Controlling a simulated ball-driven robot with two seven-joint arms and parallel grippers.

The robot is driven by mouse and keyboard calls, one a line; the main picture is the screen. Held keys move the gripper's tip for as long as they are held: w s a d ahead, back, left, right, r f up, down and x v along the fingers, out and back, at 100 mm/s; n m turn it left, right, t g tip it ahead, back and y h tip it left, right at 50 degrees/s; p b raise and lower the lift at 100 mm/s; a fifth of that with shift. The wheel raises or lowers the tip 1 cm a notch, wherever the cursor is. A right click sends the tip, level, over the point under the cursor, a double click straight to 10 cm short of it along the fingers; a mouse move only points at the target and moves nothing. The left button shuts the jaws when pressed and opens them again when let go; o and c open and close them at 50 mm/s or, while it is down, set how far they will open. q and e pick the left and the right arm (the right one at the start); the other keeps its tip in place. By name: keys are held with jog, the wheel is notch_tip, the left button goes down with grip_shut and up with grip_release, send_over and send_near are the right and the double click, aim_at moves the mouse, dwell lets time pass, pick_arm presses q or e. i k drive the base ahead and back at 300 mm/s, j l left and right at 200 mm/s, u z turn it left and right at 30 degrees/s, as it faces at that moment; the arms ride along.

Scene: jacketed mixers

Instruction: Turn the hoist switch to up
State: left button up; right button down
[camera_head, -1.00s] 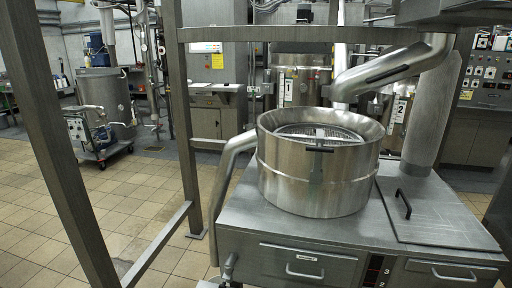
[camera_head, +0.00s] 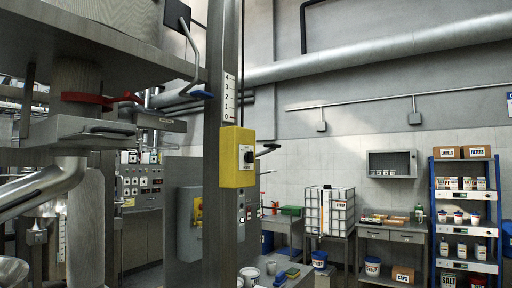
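A yellow box (camera_head: 237,157) is mounted on a grey steel post (camera_head: 219,240) near the middle of the head view. It carries a small dark knob (camera_head: 248,157) on its face, which is seen at an angle. The knob's setting and any lettering are too small to read. A dark lever or handle sticks out to the right behind the box. A second yellow switch plate (camera_head: 197,211) sits on a grey cabinet further back. I cannot tell from any label which one is the hoist switch. Neither of my grippers is in view.
A scale marked 0 to 4 (camera_head: 229,97) runs up the post above the yellow box. Steel machinery with a red clamp (camera_head: 86,98) fills the left. At the right stand a caged white tank (camera_head: 329,212), a bench and a blue shelf rack (camera_head: 432,215).

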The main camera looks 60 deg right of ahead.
aim_at(249, 157)
jog(key=z, duration=1.9)
jog(key=u, duration=0.3)
jog(key=i+l+u, duration=0.15)
jog(key=l+u, duration=0.35)
jog(key=i+l+u, duration=0.1)
jog(key=l+u, duration=0.4)
jog(key=j, duration=0.1)
